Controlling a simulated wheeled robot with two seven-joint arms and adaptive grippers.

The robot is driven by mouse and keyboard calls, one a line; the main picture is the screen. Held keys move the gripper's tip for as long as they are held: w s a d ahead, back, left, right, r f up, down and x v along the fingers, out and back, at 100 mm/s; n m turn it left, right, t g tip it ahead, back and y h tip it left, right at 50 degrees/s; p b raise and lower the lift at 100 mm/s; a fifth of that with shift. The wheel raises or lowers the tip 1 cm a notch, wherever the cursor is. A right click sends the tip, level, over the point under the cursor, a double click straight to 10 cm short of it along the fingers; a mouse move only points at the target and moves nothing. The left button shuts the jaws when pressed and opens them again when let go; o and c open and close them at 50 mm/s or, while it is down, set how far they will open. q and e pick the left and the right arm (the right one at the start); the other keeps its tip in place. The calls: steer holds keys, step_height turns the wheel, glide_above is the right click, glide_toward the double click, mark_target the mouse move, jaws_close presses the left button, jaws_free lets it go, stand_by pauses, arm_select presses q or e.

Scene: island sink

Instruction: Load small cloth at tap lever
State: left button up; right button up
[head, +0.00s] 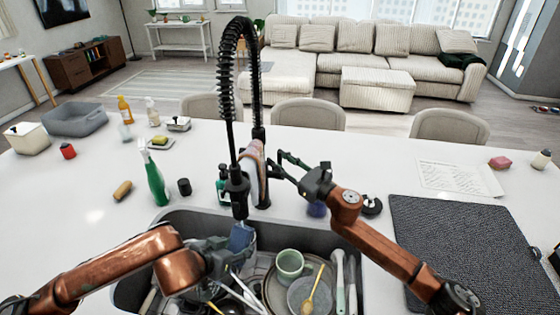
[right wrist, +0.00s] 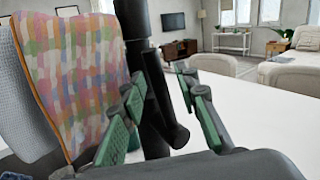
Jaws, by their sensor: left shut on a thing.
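A multicoloured checked cloth (right wrist: 75,75) with an orange edge hangs over the black tap (right wrist: 137,30); it also shows in the head view (head: 258,170). A pale blue-grey textured cloth (right wrist: 28,95) hangs at the far left of the right wrist view. My right gripper (head: 277,168) is open beside the tap. In the right wrist view its green-padded fingers (right wrist: 165,85) stand either side of the dark tap lever (right wrist: 172,130); contact is unclear. My left gripper (head: 233,243) is low over the sink, shut on a small blue thing (head: 241,237) that is partly hidden.
The sink (head: 185,222) holds a green mug (head: 289,264), plates and utensils. A green spray bottle (head: 155,180) and a dark cup (head: 184,187) stand left of the tap. A dark mat (head: 470,245) lies at the right. The counter beyond the tap is mostly clear.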

steer(key=v, duration=1.2)
stand_by(0.7)
steer(key=shift+s+a+m+t+h, duration=1.35)
steer(key=shift+a+m+t+h, duration=0.85)
steer(key=shift+h, duration=1.1)
steer(key=shift+m+g, duration=0.3)
steer(key=shift+g, duration=0.2)
steer(key=x, duration=1.2)
steer(key=shift+d+r, duration=0.1)
steer(key=shift+d, duration=0.15)
